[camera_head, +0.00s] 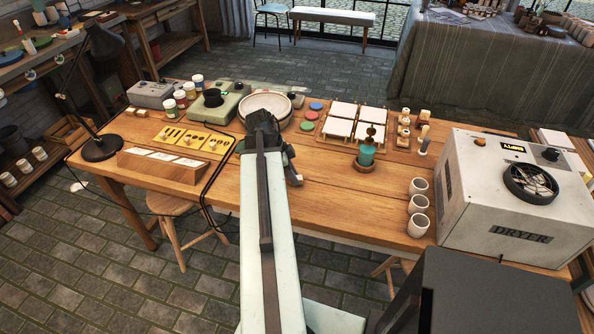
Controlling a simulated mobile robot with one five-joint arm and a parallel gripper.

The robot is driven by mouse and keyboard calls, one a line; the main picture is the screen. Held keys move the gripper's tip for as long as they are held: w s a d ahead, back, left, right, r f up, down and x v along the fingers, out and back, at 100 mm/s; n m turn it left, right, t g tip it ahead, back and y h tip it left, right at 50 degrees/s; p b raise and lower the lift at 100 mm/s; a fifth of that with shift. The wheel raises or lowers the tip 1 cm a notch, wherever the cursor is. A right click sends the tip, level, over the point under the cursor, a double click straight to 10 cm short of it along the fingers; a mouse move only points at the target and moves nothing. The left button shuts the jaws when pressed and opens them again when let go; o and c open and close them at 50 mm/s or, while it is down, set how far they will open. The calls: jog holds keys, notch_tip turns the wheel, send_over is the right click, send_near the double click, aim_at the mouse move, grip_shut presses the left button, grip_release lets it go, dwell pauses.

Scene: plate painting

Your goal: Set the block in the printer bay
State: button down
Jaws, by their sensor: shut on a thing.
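My arm reaches from the bottom middle over the wooden table. My gripper (263,124) is at its dark far end, in front of the white round bowl (287,104). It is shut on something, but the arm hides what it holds. A pale green machine (236,92) with a dark round part on top stands just left and behind my gripper; it may be the printer, and I cannot make out its bay. I cannot tell which block is the task's.
A wooden holder with white cards (163,167), a yellow board (194,141) and a lamp (100,147) are at left. White tiles on a rack (341,128), a teal pot (366,155), white cups (417,204) and the dryer (520,236) are at right.

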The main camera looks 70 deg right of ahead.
jog(key=shift+f, duration=0.2)
jog(key=c, duration=1.2)
grip_release()
jog(key=shift+r, duration=0.1)
jog(key=shift+w+r+p, duration=0.1)
jog(key=shift+r+p, duration=0.4)
jog(key=shift+r, duration=0.05)
jog(key=p+v, duration=1)
jog(key=v, duration=0.1)
jog(key=shift+a+r, duration=0.1)
